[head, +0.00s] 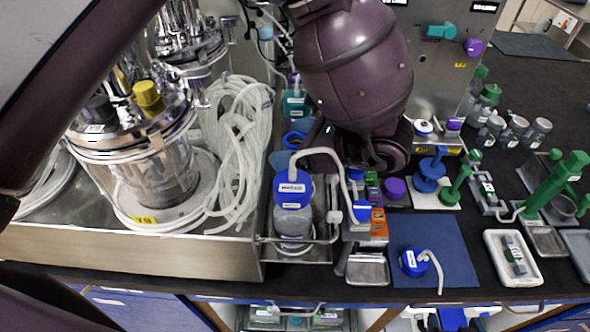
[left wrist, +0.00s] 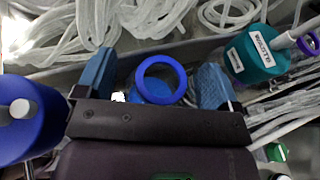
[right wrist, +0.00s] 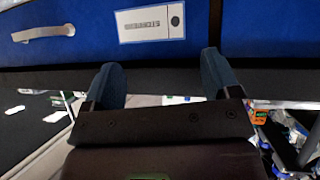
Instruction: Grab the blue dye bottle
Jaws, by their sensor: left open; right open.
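My left gripper (left wrist: 155,78) is open in the left wrist view, with an upright-looking blue ring (left wrist: 161,79) between its fingertips. The ring also shows in the head view (head: 294,139), beside the lower end of my left arm. I cannot tell whether it belongs to the blue dye bottle, or whether the fingers touch it. A large blue-capped bottle (head: 293,190) with clear liquid and a white tube stands in front of it. Its cap seems to be the one at left in the left wrist view (left wrist: 22,122). My right gripper (right wrist: 165,85) is open and empty, facing blue drawer fronts.
A teal-capped bottle (left wrist: 262,53) stands close to the right of the left fingers. White tubing (head: 240,145) and a steel reactor (head: 150,165) are at left. A blue lid with a tube (head: 413,262) lies on a blue mat (head: 440,235). Blue drawers (right wrist: 90,30) lie before my right gripper.

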